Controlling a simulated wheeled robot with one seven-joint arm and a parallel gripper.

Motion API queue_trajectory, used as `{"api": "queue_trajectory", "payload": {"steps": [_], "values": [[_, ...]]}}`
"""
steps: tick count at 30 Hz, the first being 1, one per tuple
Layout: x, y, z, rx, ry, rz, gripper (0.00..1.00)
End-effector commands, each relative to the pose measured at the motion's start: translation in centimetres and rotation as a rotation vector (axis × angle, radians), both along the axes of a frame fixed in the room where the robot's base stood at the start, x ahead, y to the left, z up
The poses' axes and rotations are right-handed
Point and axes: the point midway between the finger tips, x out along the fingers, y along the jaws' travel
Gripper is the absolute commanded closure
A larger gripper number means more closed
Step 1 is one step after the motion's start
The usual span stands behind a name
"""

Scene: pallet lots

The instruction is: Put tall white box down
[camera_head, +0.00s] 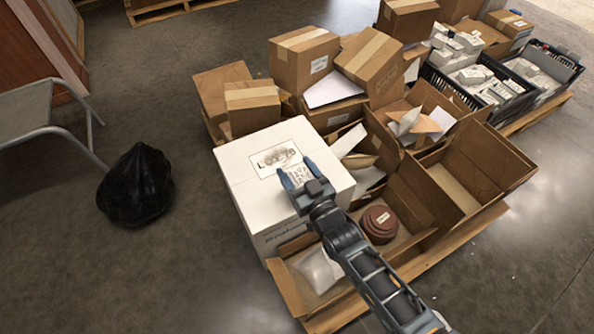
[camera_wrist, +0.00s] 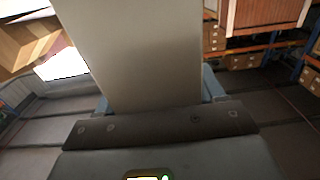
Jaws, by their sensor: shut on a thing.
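My gripper (camera_head: 292,182) is over the top of a large white carton (camera_head: 240,170) and is shut on a tall white box (camera_head: 297,173). In the head view only a small printed end of the held box shows between the fingers, against the carton's white top. In the wrist view the held box (camera_wrist: 145,50) is a plain pale face rising between the blue-grey fingers (camera_wrist: 155,103). I cannot tell whether the held box touches the carton.
Open cardboard boxes (camera_head: 465,165) stand right of the carton; closed brown boxes (camera_head: 305,60) are stacked behind. Black crates (camera_head: 480,85) hold several small white boxes. A black bag (camera_head: 137,187) and a grey metal frame (camera_head: 40,108) are at left. Floor between bag and carton is clear.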

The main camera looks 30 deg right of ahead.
Motion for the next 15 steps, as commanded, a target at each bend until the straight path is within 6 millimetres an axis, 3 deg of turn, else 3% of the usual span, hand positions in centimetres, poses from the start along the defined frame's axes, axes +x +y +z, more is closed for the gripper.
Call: {"api": "queue_trajectory", "payload": {"steps": [3,4,12,15], "values": [[0.04,0.00,-0.32,0.000,-0.002,0.000,0.79],[-0.02,0.00,-0.40,0.000,0.001,0.000,0.31],[-0.02,0.00,-0.29,0.000,0.001,0.000,0.06],[-0.02,0.00,-0.29,0.000,0.001,0.000,0.06]]}}
